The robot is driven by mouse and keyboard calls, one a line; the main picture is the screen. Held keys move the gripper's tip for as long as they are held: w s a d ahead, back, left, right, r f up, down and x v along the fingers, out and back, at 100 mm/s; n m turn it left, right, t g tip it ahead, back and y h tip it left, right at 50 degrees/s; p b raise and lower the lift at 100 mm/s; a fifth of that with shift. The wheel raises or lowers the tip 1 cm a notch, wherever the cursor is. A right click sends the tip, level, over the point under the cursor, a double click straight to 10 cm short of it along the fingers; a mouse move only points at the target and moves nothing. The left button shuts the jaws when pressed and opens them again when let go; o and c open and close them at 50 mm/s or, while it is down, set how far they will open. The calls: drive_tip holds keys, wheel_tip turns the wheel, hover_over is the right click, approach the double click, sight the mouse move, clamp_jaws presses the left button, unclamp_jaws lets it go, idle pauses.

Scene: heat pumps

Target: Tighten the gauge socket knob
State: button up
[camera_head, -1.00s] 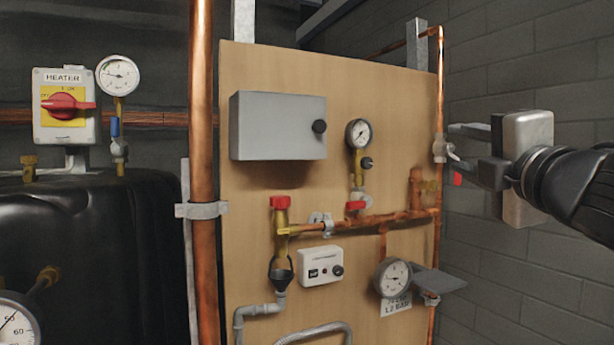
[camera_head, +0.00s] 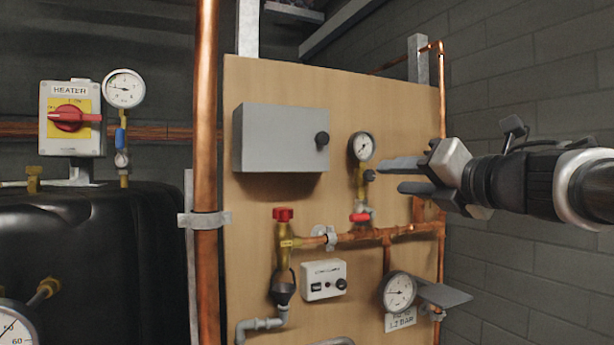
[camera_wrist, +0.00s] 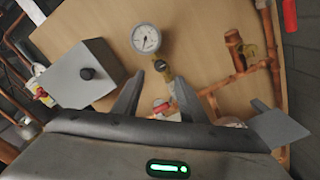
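The gauge socket knob (camera_head: 369,175) is a small dark knob on the brass stem under the white-faced gauge (camera_head: 361,147) on the wooden board. In the wrist view the knob (camera_wrist: 161,66) shows below the gauge (camera_wrist: 146,38), just beyond the fingertips. My gripper (camera_head: 390,176) comes in from the right, with its fingers pointing left toward the knob. It is open and empty. In the wrist view the two fingers (camera_wrist: 157,80) stand apart with the brass stem between and beyond them. I cannot tell the exact gap from fingertips to knob.
A grey box (camera_head: 282,138) with a black knob is left of the gauge. A red-handled valve (camera_head: 360,217) and horizontal copper pipe (camera_head: 390,232) lie below. A vertical copper pipe (camera_head: 441,110) runs along the board's right edge. A grey plate (camera_head: 444,295) sticks out lower right.

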sight(371, 176)
drive_tip(key=x, duration=0.7)
drive_tip(key=shift+w, duration=0.1)
clamp_jaws()
